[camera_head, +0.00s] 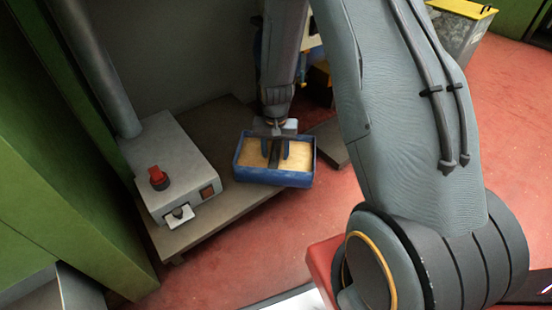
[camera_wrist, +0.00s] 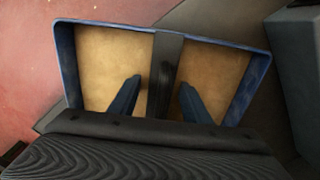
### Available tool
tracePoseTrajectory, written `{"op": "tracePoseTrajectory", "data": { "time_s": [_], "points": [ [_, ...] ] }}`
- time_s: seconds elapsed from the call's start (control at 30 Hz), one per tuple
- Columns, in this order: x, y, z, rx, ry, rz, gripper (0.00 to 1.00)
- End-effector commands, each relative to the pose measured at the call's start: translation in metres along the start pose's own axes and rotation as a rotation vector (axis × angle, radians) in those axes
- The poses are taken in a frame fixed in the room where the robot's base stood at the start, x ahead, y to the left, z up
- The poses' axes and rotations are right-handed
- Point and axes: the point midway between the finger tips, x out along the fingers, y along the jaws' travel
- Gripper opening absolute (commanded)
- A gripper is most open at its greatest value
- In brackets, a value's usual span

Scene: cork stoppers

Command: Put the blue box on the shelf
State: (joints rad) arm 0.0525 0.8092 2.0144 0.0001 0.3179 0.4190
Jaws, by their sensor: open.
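The blue box (camera_head: 282,180) is an open tray with a tan inside. It sits at the right front corner of the low brown shelf (camera_head: 222,196), with its right end near or past the edge. A dark bar crosses its middle, clear in the wrist view, where the box (camera_wrist: 64,62) fills the top. My gripper (camera_head: 276,155) is over the box, pointing down. In the wrist view its two fingers (camera_wrist: 158,92) stand apart on either side of the dark bar (camera_wrist: 164,75). I cannot tell whether they touch it.
A grey control unit (camera_head: 170,165) with a red knob stands on the shelf left of the box. A grey post (camera_head: 100,70) and green panels (camera_head: 50,170) are at the left. Red floor (camera_head: 245,250) lies in front. A grey bin (camera_head: 460,35) is at the back right.

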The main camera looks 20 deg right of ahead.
Motion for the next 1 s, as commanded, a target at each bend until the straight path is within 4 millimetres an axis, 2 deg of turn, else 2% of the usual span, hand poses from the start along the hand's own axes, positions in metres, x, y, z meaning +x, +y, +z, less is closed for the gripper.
{"op": "tracePoseTrajectory", "data": {
  "time_s": [0.03,0.1,0.3,0.87,1.0],
  "points": [
    [-0.012,0.000,0.000,0.000,0.002,-0.001,0.43],
    [-0.023,0.000,0.000,0.000,0.002,-0.001,0.43],
    [-0.047,0.000,0.000,0.000,0.000,0.000,0.43],
    [-0.050,0.000,0.000,0.000,0.000,0.000,0.43],
    [-0.062,0.000,0.003,-0.017,0.010,-0.004,0.43]
  ]
}}
